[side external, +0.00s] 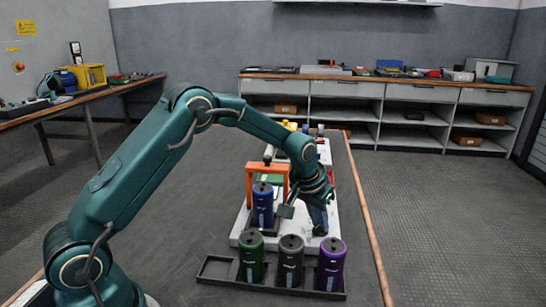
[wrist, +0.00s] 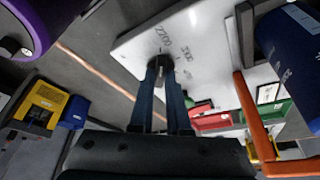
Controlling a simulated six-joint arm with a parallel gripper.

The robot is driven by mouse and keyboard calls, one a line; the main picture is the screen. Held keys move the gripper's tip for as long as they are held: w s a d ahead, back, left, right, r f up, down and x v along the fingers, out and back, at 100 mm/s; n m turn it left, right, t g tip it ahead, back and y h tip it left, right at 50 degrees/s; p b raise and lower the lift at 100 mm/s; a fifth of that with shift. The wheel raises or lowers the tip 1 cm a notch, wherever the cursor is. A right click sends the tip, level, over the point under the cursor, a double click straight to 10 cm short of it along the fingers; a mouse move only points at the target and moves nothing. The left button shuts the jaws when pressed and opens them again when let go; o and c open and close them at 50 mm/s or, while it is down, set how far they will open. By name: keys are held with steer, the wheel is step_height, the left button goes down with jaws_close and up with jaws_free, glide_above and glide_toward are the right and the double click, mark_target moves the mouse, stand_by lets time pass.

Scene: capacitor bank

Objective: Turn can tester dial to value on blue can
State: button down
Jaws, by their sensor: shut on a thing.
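The blue can (side external: 263,207) stands upright under an orange frame (side external: 250,177) on a white tester plate (side external: 302,249). In the wrist view the blue can (wrist: 295,52) is at the upper right, and its label is too small to read. The dark dial knob (wrist: 157,62) sits on the white plate (wrist: 130,42), with printed numbers around it; one looks like 2200. My gripper (wrist: 161,70) points down at the plate and is shut on the dial knob. In the side view my gripper (side external: 319,227) is right of the blue can and hides the dial.
A dark tray (side external: 215,270) in front holds a green can (side external: 252,257), a black can (side external: 290,261) and a purple can (side external: 331,265), all upright. More coloured items stand farther back on the bench. The bench's wooden edge (side external: 371,226) runs along the right.

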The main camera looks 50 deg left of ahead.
steer(key=m+h, duration=0.1)
steer(key=m, duration=0.1)
steer(key=m+h, duration=0.1)
steer(key=m, duration=0.2)
steer(key=shift+a, duration=0.2)
steer(key=m+h, duration=0.1)
steer(key=m, duration=0.1)
steer(key=m+g, duration=0.1)
steer(key=m, duration=0.2)
steer(key=shift+w+a+m+h, duration=0.1)
steer(key=shift+m+h, duration=0.2)
steer(key=shift+h, duration=0.1)
steer(key=c, duration=0.9)
jaws_free()
steer(key=shift+v, duration=2.6)
